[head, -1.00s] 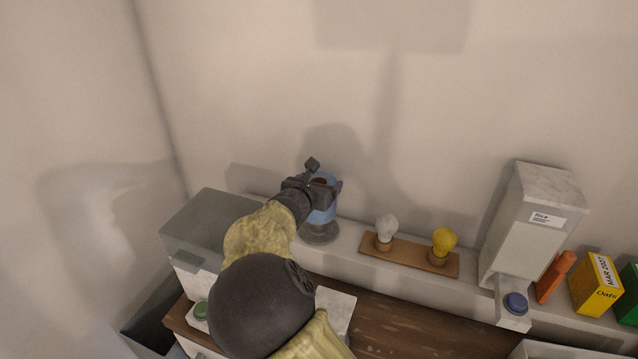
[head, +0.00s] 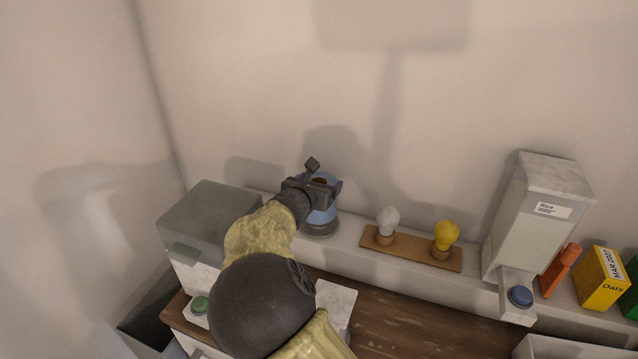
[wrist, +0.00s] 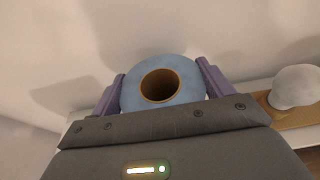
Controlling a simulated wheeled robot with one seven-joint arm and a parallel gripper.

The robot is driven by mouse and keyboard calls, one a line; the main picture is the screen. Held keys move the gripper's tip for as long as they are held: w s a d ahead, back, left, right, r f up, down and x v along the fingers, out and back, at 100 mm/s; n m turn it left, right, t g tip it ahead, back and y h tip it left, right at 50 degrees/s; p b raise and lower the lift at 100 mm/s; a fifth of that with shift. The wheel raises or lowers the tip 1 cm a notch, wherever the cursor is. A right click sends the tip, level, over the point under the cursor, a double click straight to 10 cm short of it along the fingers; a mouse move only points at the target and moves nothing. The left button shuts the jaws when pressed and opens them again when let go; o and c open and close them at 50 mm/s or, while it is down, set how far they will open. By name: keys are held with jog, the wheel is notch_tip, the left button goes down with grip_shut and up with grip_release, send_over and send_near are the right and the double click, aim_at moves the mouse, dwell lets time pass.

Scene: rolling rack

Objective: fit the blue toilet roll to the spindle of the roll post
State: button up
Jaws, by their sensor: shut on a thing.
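The blue toilet roll (head: 322,216) is held upright in my gripper (head: 322,184), above the back ledge. In the wrist view the roll (wrist: 131,93) shows its open brown cardboard core from above. The purple fingers of my gripper (wrist: 160,78) are shut on its two sides. The dark round base of the roll post (head: 320,231) shows directly under the roll, with little or no visible gap. The spindle is not visible; the roll and my gripper hide that spot, and the core looks dark inside.
Right of the roll, a wooden board (head: 412,251) holds a white bulb (head: 388,220) and a yellow bulb (head: 446,235). A grey box (head: 205,225) stands to the left. A rice dispenser (head: 535,225) and an oats box (head: 602,280) stand farther right. The wall is close behind.

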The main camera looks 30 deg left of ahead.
jog(key=shift+f+b, duration=1.3)
jog(key=shift+f, duration=0.15)
jog(key=o, duration=1)
jog(key=shift+s, duration=0.1)
jog(key=b+v, duration=0.2)
jog(key=v, duration=1.5)
jog(key=shift+s+r, duration=0.1)
jog(key=shift+r, duration=0.05)
